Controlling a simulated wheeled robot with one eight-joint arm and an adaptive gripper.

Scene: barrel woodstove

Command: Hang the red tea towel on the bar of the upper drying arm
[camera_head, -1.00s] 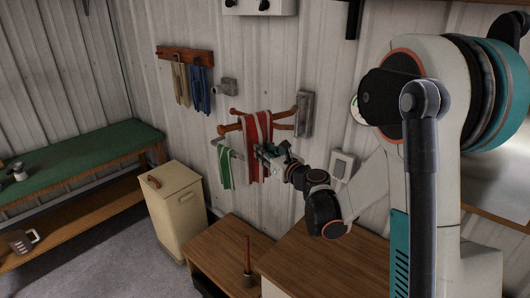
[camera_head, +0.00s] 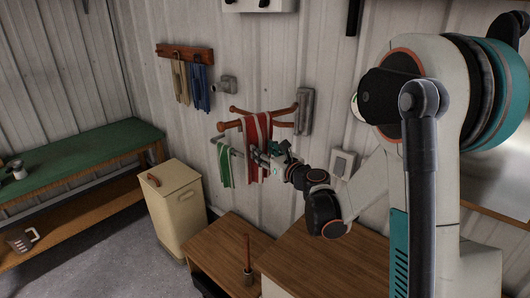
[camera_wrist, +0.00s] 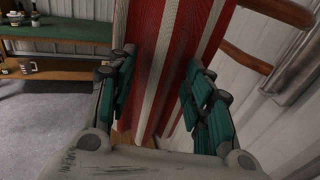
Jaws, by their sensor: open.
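The red tea towel (camera_head: 257,146), red with white stripes, hangs draped over a wooden bar (camera_head: 236,122) of the drying rack on the wall. In the wrist view the towel (camera_wrist: 178,55) hangs down in front of me and passes between my open fingers. My gripper (camera_head: 265,160) is open at the towel's lower part; the wrist view shows its two green-padded fingers (camera_wrist: 160,95) on either side of the cloth. I cannot tell whether a finger touches it. A second wooden arm (camera_head: 283,124) runs beside it to the grey wall bracket (camera_head: 304,114).
A green and white towel (camera_head: 225,165) hangs on a grey arm just left and below. A cream bin (camera_head: 175,205), a green-topped bench (camera_head: 80,158) and a low wooden table with a brush (camera_head: 247,265) stand below.

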